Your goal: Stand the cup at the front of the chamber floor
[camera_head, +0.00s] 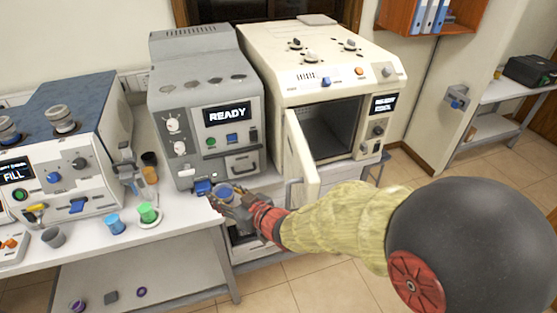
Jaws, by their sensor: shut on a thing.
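My gripper (226,197) is at the front edge of the bench, below and in front of the grey READY machine. It is shut on a small grey cup with a blue top or contents (225,190), which the fingers partly hide. The cream machine with the chamber (335,126) stands to the right. Its door (300,162) is swung open towards me. The dark chamber floor (340,146) looks empty where I can see it. The gripper and cup are outside the chamber, to the left of the open door.
The grey READY machine (205,105) stands left of the chamber machine. A blue cup (115,224), a green cup (149,213) and a grey cup (54,238) stand on the white bench (125,246). The open door juts out between my gripper and the chamber opening.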

